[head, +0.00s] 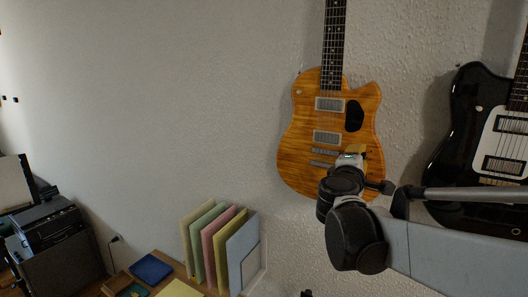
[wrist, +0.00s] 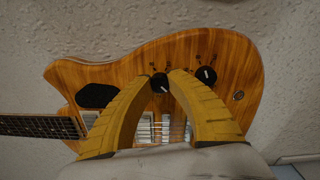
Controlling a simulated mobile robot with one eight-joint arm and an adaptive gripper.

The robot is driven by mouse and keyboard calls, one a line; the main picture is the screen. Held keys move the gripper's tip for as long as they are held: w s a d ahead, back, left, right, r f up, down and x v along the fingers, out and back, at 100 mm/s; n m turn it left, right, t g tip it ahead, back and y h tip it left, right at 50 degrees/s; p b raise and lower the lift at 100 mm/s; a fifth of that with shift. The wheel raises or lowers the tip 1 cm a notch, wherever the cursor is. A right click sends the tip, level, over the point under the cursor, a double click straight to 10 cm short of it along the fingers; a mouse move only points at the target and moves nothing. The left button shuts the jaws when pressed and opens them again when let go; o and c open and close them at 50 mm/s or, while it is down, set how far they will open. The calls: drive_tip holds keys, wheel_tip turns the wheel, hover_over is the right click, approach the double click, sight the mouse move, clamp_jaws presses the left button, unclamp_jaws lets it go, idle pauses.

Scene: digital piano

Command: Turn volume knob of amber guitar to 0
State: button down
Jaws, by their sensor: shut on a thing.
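The amber guitar (head: 303,160) hangs on the wall in the head view, its body below and neck up. In the wrist view its body (wrist: 180,45) lies sideways, with two black knobs. My gripper's two yellow fingers (wrist: 161,77) are shut on the left knob (wrist: 160,84), with the knob partly showing between the tips. The other knob (wrist: 206,75), with a white pointer line, sits just right of the right fingertip, apart from it. Knob labels are too small to read. In the head view, my gripper (head: 356,149) is at the guitar's lower right and my arm hides the knobs.
A black guitar (head: 468,117) hangs close on the right, behind my arm. Below left, colored folders (head: 207,245) stand upright in a holder on a desk, near a blue tray (head: 151,268). The wall left of the amber guitar is clear.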

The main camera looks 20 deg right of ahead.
drive_tip(key=c, duration=1.2)
unclamp_jaws()
drive_tip(key=shift+d, duration=0.1)
drive_tip(key=v, duration=1.2)
